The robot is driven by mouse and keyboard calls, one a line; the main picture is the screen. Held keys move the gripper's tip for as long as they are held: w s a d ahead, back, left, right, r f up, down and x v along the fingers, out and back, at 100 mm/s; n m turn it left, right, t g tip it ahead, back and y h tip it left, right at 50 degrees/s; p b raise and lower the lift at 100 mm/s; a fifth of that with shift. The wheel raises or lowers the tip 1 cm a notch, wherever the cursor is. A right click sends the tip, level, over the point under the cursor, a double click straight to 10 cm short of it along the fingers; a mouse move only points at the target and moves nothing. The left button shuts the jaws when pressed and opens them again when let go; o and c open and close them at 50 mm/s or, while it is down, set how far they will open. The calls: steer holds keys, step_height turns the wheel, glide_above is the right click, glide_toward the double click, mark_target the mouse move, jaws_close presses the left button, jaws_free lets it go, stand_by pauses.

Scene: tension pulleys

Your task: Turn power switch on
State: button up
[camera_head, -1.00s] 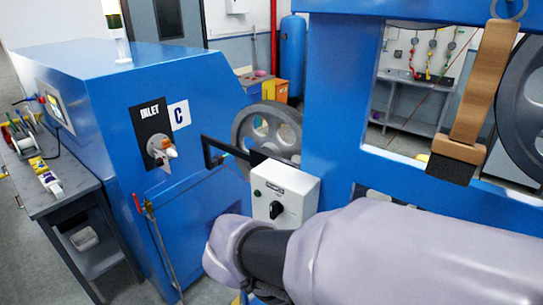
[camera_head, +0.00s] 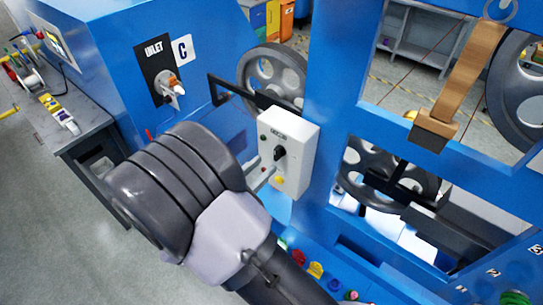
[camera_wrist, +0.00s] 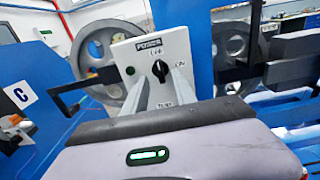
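The power switch is a black rotary knob (camera_head: 279,153) on the front of a white box (camera_head: 302,146) mounted by the blue machine frame. In the wrist view the knob (camera_wrist: 160,69) has "OFF" printed above it and "ON" to its right. Its handle looks roughly upright, toward "OFF". My gripper (camera_wrist: 161,80) is open, with its two grey fingers apart and pointing at the box. The knob shows between the fingertips; I cannot tell whether they touch it. In the head view my wrist hides most of the gripper.
A green lamp (camera_wrist: 130,71) sits left of the knob. A black bracket (camera_head: 232,91) and a grey pulley wheel (camera_head: 270,75) are behind the box. A blue cabinet with an inlet valve (camera_head: 172,87) stands to the left. Coloured buttons (camera_head: 316,269) lie below.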

mark_target(275, 155)
steer(key=x, duration=0.4)
steer(key=shift+w+d, duration=0.2)
steer(key=shift+w, duration=0.05)
steer(key=shift+c, duration=0.4)
jaws_close()
